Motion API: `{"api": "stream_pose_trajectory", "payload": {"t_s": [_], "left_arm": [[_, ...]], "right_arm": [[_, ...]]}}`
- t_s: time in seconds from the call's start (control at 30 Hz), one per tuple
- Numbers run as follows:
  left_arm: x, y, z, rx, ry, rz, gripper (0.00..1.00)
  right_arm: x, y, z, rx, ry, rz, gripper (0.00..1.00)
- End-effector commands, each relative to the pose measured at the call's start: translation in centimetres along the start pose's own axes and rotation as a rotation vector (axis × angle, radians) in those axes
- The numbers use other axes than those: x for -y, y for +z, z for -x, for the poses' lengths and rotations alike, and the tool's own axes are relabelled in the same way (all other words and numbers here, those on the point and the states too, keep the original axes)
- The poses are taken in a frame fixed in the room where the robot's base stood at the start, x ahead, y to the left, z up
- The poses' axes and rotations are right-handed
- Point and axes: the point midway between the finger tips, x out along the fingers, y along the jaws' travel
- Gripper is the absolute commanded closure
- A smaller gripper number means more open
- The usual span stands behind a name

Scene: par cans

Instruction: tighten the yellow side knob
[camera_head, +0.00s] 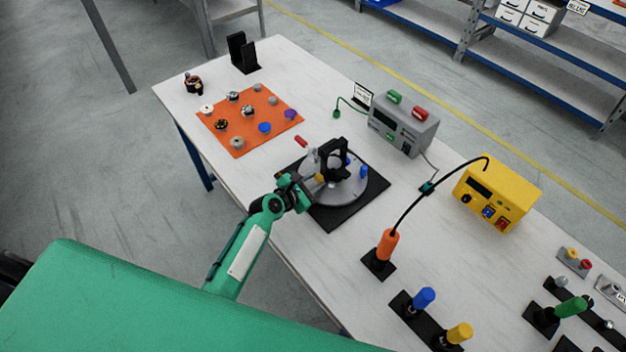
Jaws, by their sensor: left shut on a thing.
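A par can fixture with a black yoke (334,155) stands on a round grey turntable (345,192) on a black mat. The yellow side knob (320,178) shows as a small patch at the near left side of the fixture. My left gripper (306,186) reaches in from the left on its green arm. It is shut on the yellow side knob, and its fingers hide most of the knob. A blue knob (364,172) is at the right side of the turntable. My right gripper is not in view.
An orange mat (240,140) with several small knobs lies to the left. A grey box with red and green buttons (410,130) and a yellow power unit (490,198) stand to the right. An orange-handled tool (387,245) and blue and yellow handles (424,298) stand nearer.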

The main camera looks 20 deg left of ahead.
Motion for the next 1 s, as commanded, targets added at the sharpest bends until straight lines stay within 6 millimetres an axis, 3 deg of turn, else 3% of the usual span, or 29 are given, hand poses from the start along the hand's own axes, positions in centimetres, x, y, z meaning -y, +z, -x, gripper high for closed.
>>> {"api": "stream_pose_trajectory", "payload": {"t_s": [0.33,0.37,0.47,0.77,1.0], "left_arm": [[0.0,0.0,0.0,0.0,0.006,-0.014,0.95],[0.0,0.0,0.0,0.0,0.006,-0.014,0.67],[0.0,0.0,0.0,0.0,0.006,-0.014,0.5],[0.0,0.0,0.1,0.0,0.006,-0.013,0.5],[0.1,-0.1,2.8,-0.001,0.006,-0.013,0.5]], "right_arm": [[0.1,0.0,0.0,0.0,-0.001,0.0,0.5],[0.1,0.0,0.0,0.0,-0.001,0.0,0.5],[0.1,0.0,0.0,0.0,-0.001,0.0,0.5],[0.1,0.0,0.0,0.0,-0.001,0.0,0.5],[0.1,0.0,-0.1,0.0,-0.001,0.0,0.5]]}}
